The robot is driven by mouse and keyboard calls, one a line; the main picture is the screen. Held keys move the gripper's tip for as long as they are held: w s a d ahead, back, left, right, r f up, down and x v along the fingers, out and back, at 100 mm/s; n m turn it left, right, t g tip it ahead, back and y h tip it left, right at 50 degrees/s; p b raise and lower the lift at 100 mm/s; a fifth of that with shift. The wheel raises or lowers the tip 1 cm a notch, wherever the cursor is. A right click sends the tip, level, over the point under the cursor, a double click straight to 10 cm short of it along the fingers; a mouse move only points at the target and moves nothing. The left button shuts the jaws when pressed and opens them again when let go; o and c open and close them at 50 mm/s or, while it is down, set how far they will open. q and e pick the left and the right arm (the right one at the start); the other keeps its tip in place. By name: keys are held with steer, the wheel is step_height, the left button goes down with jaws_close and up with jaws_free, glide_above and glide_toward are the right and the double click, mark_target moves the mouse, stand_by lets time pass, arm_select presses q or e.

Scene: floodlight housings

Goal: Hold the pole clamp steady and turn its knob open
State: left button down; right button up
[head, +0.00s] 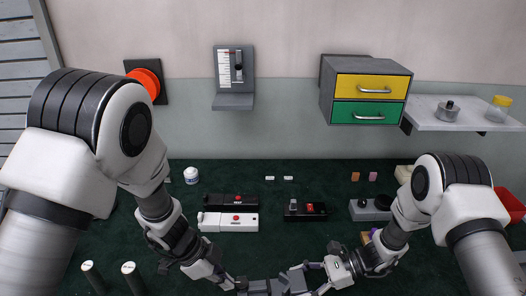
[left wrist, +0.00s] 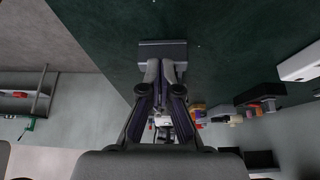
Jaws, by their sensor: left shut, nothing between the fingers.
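A dark grey blocky part, which looks like the pole clamp (head: 276,286), is at the bottom edge of the head view, partly cut off. I cannot make out its knob. My left gripper (head: 238,284) is just left of it in the head view. In the left wrist view my left gripper (left wrist: 160,68) has its fingers together and empty. A grey block (left wrist: 162,48) shows right at its fingertips; I cannot tell if they touch. My right gripper (head: 312,277) is at the right side of the grey part, and its finger gap is unclear.
Two dark posts with pale tops (head: 128,268) stand at the lower left. A white box (head: 238,222) and a black box with a red button (head: 306,210) lie on the dark green table (head: 330,170). A drawer cabinet (head: 345,90) and a shelf (head: 425,110) are on the wall.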

arm_select(q)
steer(key=shift+s+d, duration=0.15)
steer(key=shift+s, duration=0.25)
stand_by(0.3)
steer(key=shift+a, duration=0.35)
steer(key=shift+w+r, duration=1.3)
steer(key=shift+r, duration=2.15)
steer(key=shift+d+f, duration=0.2)
steer(key=shift+f, duration=3.25)
steer(key=shift+s+d, duration=0.15)
steer(key=shift+d, duration=0.05)
steer(key=shift+s, duration=0.25)
